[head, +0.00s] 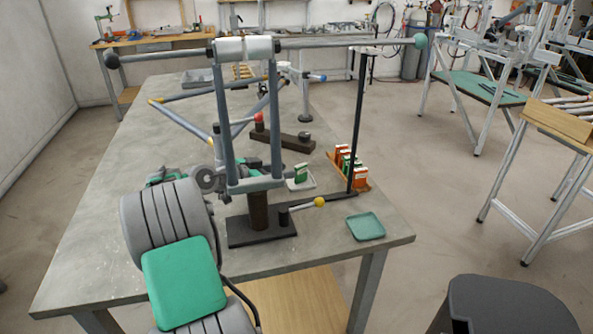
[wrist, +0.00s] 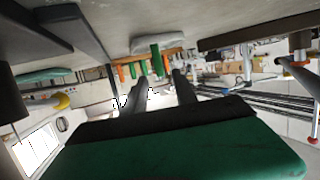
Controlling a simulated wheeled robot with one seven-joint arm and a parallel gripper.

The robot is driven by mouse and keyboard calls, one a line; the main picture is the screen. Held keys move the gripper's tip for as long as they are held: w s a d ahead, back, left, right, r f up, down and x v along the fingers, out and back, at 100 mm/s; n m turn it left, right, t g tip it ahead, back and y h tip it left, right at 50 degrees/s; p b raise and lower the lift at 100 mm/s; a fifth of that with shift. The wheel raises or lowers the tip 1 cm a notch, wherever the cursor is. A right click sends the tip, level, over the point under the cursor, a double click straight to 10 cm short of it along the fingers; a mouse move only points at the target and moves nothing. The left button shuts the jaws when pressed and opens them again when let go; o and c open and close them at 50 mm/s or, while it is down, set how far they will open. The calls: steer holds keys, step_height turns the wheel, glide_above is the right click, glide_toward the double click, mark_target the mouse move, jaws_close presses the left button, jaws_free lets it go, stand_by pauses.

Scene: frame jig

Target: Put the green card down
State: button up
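The green card (head: 301,172) stands upright in a small white dish (head: 300,185) on the workbench. In the wrist view, which is upside down, the card (wrist: 155,64) rises from the white dish (wrist: 150,43). My gripper (wrist: 160,76) is open, with its two dark fingers apart. The card shows between the fingertips with a gap on each side, and I see no finger touching it. Whether the card's edge reaches between the fingers is hard to tell. In the head view the fingers are mostly hidden behind the frame jig.
A teal tray (head: 366,227) lies near the bench's right corner.

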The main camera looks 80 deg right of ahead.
steer(key=v, duration=0.5)
